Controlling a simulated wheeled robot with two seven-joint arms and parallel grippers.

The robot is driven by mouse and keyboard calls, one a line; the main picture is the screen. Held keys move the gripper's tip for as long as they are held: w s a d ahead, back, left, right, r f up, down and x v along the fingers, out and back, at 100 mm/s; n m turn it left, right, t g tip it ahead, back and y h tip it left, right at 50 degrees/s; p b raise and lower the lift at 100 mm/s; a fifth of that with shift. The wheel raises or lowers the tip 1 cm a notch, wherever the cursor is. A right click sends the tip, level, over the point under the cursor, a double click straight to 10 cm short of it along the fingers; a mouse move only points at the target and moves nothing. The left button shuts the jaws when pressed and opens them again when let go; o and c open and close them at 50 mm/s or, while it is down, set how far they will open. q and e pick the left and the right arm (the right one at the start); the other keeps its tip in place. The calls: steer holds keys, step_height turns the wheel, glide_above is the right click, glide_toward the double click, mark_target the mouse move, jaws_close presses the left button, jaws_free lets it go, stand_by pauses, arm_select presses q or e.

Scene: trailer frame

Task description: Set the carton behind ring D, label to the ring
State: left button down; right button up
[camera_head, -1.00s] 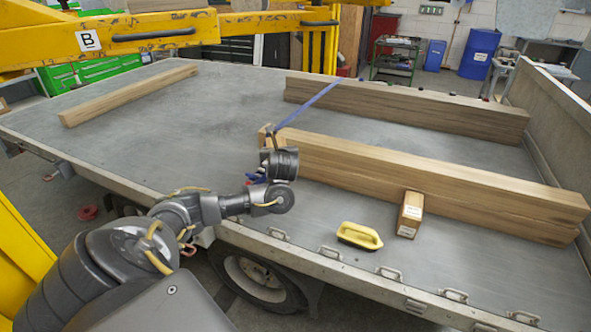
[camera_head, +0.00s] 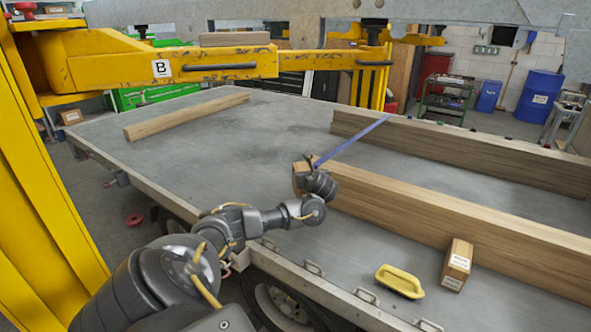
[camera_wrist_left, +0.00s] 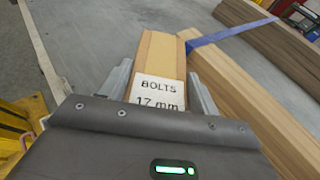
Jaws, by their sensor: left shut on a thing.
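My left gripper (camera_wrist_left: 160,88) is shut on a brown carton (camera_wrist_left: 160,52), one finger on each side. The carton's white label reads BOLTS 17 mm and faces the wrist camera. In the head view, the gripper (camera_head: 306,176) and held carton (camera_head: 299,178) are at the near-left end of the front timber beam (camera_head: 440,210); I cannot tell if the carton touches it. Several metal lashing rings (camera_head: 365,295) line the trailer bed's near edge. No ring letters are readable, so ring D cannot be picked out. My right gripper is not in view.
A blue strap (camera_head: 350,142) runs between the beams. Another beam (camera_head: 460,150) lies behind. A yellow frame (camera_head: 190,65) marked B crosses the back. The bed's left-middle is clear.

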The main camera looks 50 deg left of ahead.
arm_select(q)
steer(key=w+d+r+m+t+h, duration=0.2)
steer(key=d+m+t+h, duration=0.1)
steer(key=d, duration=1)
steer(key=w+d+r+m+t+h, duration=0.2)
steer(key=d+m+t+h, duration=0.15)
steer(key=d, duration=1.05)
steer(key=s+d+r+m+h, duration=0.3)
steer(key=s+d+r, duration=0.1)
steer(key=d, duration=0.5)
steer(key=s+d+r+m+t+h, duration=0.1)
steer(key=s+d+r+m+h, duration=0.2)
steer(key=d, duration=0.6)
step_height(320, 180, up, 2)
steer(key=shift+s+d+r, duration=0.1)
steer(key=shift+s+d, duration=0.25)
steer(key=shift+s, duration=0.05)
